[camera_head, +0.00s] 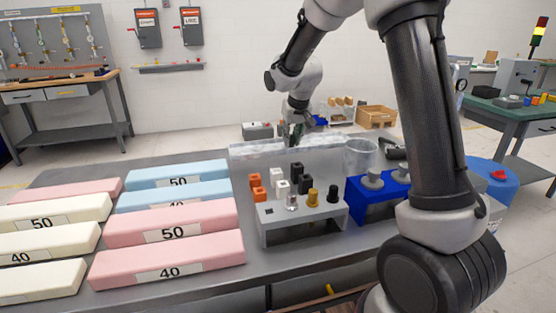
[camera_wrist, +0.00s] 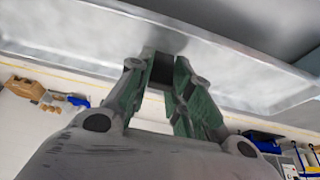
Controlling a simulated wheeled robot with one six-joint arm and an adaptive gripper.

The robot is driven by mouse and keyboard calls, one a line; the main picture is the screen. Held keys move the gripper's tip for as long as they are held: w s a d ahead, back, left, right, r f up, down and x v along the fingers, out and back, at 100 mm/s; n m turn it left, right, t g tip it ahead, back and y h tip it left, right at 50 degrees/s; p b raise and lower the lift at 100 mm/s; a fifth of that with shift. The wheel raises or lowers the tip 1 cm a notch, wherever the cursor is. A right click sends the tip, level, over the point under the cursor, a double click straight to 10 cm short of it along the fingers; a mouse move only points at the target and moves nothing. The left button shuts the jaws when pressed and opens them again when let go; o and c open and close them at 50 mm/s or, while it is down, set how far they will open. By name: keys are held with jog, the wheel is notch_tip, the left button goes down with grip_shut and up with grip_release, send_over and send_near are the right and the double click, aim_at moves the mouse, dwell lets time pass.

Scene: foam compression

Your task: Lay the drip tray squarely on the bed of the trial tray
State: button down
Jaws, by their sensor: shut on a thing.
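A long, shallow grey metal tray, which I take for the drip tray (camera_head: 255,151), shows at the far side of the table in the head view. My gripper (camera_head: 296,134) is at its middle and is shut on it. In the wrist view the fingers of my gripper (camera_wrist: 160,68) meet the edge of the drip tray (camera_wrist: 235,60), whose rim and broad face fill the top of the picture. I cannot make out the trial tray as a separate thing. I cannot tell whether the drip tray touches anything below it.
Pink, cream and blue numbered foam blocks (camera_head: 170,262) cover the table's left half. A grey rack (camera_head: 300,232) with small weights, a blue stand (camera_head: 365,205) and a clear beaker (camera_head: 360,155) stand in front and to the right of the tray.

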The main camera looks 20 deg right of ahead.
aim_at(291, 150)
jog(key=shift+f, duration=2.6)
jog(key=shift+f, duration=0.1)
jog(key=c, duration=1.3)
grip_release()
